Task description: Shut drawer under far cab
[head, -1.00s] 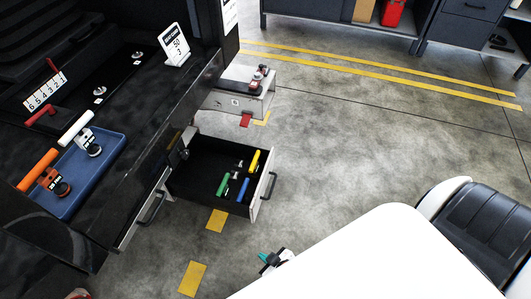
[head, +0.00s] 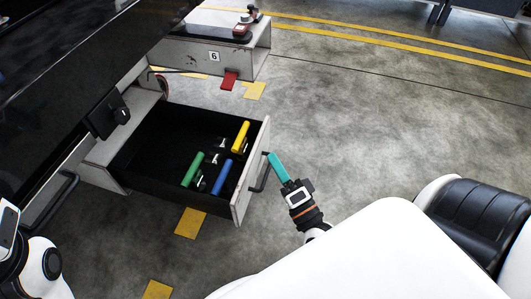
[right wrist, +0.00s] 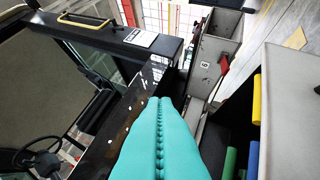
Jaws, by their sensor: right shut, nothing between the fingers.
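The drawer (head: 160,170) is pulled out beneath the dark cab body. Its pale front panel (head: 251,170) faces right and carries a dark bar handle (head: 262,178). Inside lie tools with green, blue and yellow (head: 241,137) grips. My right gripper (head: 272,156) has teal fingers, shut and empty, close to the handle's far end on the outer side of the front; I cannot tell whether they touch. In the right wrist view the shut fingers (right wrist: 155,105) fill the middle, with the drawer front (right wrist: 293,110) at right. My left gripper's fingers are out of view.
A grey box step (head: 236,55) marked 6, with a red pedal (head: 229,79), stands beyond the drawer. Another handle (head: 55,200) is at lower left. Floor right of the drawer is clear.

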